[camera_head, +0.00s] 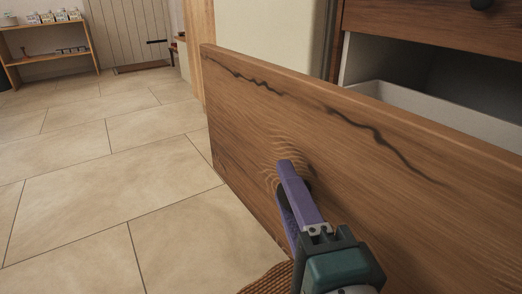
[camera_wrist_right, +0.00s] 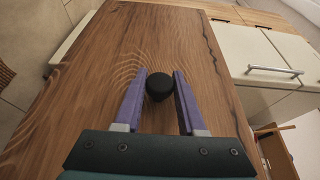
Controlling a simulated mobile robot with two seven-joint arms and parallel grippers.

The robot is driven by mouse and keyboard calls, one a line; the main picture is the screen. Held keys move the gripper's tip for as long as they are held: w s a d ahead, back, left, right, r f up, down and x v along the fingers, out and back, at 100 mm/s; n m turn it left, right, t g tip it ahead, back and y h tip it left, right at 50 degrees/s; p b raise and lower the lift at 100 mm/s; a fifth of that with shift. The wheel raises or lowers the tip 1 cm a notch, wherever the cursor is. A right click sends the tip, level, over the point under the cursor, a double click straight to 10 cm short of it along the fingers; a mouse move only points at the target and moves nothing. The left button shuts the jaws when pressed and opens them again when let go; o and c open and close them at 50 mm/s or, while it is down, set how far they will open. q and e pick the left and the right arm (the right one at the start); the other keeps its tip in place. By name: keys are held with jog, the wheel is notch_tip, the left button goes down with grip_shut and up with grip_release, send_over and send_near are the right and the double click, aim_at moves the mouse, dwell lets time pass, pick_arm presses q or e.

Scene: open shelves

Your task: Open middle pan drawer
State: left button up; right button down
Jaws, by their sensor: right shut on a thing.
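The wooden pan drawer front (camera_head: 350,130) stands out from the cabinet in the head view, with dark crack-like grain lines across it. Behind it the pale drawer wall (camera_head: 425,108) and part of the inside show, so the drawer is open. My right gripper (camera_head: 284,176) has purple fingers and is at the drawer front. In the right wrist view the black round knob (camera_wrist_right: 159,86) sits between the two fingers, and the gripper is shut on it. In the head view the gripper mostly hides the knob. My left gripper is in neither view.
Another wooden drawer front (camera_head: 430,22) with a dark knob (camera_head: 482,4) is above, flush with the cabinet. Clear tiled floor (camera_head: 110,190) lies to the left. A small open shelf (camera_head: 50,50) stands at the far left. A woven brown item (camera_head: 266,279) is at the bottom.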

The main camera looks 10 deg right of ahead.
jog(key=shift+r, duration=0.1)
jog(key=c, duration=0.5)
grip_release()
jog(key=s+p, duration=0.2)
jog(key=s, duration=0.8)
